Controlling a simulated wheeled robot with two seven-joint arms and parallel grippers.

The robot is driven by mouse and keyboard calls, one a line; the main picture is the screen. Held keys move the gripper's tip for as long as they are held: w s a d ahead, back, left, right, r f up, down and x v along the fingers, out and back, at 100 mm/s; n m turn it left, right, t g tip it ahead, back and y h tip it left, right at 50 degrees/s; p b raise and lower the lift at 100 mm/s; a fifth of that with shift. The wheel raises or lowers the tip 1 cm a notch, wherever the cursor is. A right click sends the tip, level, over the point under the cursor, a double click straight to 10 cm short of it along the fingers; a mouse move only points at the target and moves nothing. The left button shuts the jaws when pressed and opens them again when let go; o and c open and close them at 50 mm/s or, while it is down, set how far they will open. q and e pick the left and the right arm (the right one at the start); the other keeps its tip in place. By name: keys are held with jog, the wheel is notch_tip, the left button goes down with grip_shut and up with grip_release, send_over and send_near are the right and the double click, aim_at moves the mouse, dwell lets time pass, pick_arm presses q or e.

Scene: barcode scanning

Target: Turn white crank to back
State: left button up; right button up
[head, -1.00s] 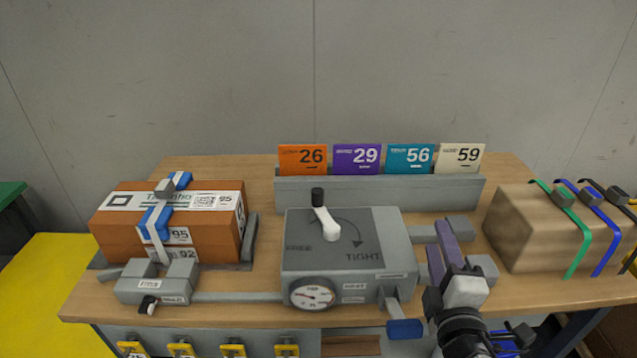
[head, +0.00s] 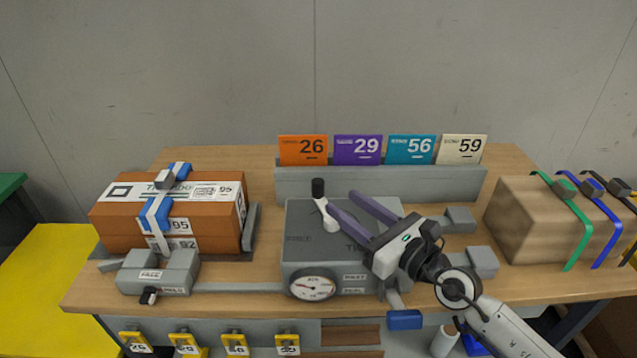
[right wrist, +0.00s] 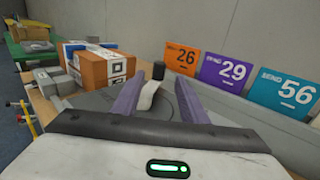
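The white crank (head: 325,214) with its black knob (head: 318,188) sits on top of the grey box (head: 300,262). Its knob end points to the back. My right gripper (head: 342,203) is open above the box, with its two purple fingers spread and reaching toward the crank from the right. In the right wrist view the crank (right wrist: 149,95) and its black knob (right wrist: 158,71) show between the open fingers (right wrist: 155,90), nearer the left one. I cannot tell whether a finger touches the crank. The arm hides part of the box top. My left gripper is not in view.
A dial gauge (head: 312,285) is on the box front, with a blue-ended handle (head: 404,320) at its lower right. A strapped orange parcel (head: 120,225) stands left and a brown parcel (head: 520,220) right. Coloured number cards (head: 358,148) stand in a grey rack (head: 380,185) behind.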

aim_at(322, 187)
jog(key=b+x, duration=0.2)
jog(key=x, duration=0.7)
jog(key=shift+w+a, duration=0.25)
jog(key=shift+a, duration=0.05)
grip_shut()
